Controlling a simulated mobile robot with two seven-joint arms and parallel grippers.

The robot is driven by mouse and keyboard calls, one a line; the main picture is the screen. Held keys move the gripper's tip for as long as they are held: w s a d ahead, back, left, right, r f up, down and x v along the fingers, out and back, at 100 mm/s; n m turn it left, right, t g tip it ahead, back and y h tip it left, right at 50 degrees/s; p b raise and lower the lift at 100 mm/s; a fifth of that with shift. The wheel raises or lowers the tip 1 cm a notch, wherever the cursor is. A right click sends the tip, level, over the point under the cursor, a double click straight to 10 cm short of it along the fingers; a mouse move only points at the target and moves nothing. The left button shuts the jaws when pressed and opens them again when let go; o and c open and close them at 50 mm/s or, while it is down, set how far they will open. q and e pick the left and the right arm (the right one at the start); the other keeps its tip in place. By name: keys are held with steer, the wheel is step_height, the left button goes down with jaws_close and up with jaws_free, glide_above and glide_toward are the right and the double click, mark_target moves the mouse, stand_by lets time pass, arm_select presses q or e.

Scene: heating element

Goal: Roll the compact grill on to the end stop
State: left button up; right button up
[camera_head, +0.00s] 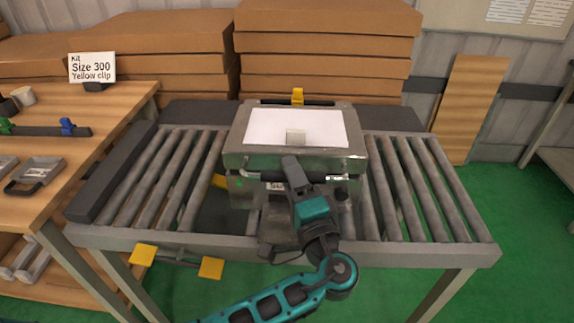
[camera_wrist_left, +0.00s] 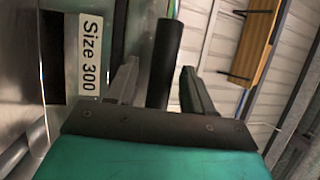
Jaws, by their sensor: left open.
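The compact grill (camera_head: 245,158) is a metal box with a white top panel, standing upright mid-way along the roller conveyor (camera_head: 400,185). A "Size 300" label (camera_wrist_left: 90,55) on it shows in the left wrist view. My left gripper (camera_head: 294,174) is at the grill's front face, and its open fingers (camera_wrist_left: 160,88) stand either side of a dark bar (camera_wrist_left: 168,50) that looks like the grill's handle. I cannot tell whether they touch it. A dark block (camera_head: 112,180), likely the end stop, lies across the conveyor's left end, apart from the grill. My right gripper is out of view.
Bare rollers lie on both sides of the grill. A yellow clip (camera_head: 297,96) shows at its rear edge. Cardboard boxes (camera_head: 325,20) are stacked behind. A wooden bench (camera_head: 110,100) with a kit sign (camera_head: 92,67) stands left. Yellow pedals (camera_head: 143,255) are below the front rail.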

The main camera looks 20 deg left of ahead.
arm_select(q)
steer(key=shift+w+a, duration=0.15)
steer(key=shift+w, duration=0.05)
steer(key=shift+c, duration=0.4)
jaws_close()
stand_by(0.4)
